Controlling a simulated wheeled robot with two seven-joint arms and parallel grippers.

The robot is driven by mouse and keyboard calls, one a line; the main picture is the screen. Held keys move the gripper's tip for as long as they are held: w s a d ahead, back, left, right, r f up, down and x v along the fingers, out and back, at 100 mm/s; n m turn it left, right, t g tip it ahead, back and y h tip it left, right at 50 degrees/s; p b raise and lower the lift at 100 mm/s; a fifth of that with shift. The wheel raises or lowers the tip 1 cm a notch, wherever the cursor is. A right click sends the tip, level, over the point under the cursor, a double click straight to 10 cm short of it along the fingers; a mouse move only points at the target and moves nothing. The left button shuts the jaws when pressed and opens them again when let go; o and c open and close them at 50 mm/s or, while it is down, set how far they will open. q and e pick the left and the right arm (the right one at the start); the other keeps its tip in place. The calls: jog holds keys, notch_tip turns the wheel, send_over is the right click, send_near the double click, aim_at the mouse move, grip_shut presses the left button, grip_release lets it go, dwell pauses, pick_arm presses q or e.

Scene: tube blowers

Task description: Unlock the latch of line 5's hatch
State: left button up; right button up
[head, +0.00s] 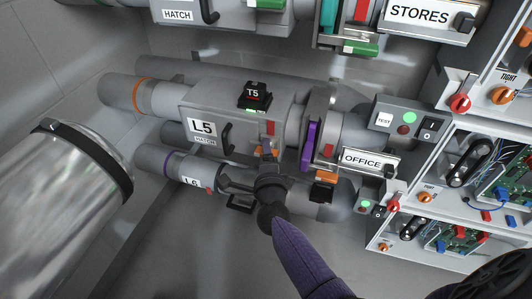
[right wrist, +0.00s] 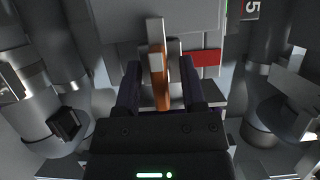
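Line 5's hatch is a grey box (head: 240,108) labelled L5 HATCH, with a black handle (head: 227,135) on its front. Its latch (head: 267,147) is at the box's lower right, below a red mark (head: 270,128). In the right wrist view the latch lever (right wrist: 157,62) is grey and orange and stands between my fingers. My right gripper (right wrist: 160,88) is open around the lever, with a gap on each side; it also shows in the head view (head: 266,162). My left gripper is not in view.
A black T5 unit (head: 254,95) sits on the box. A purple plate (head: 308,145) and the OFFICE sign (head: 362,160) stand to the right. The L6 tube (head: 180,172) runs below. Shelves with circuit boards (head: 508,180) fill the right side.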

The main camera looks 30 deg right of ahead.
grip_shut()
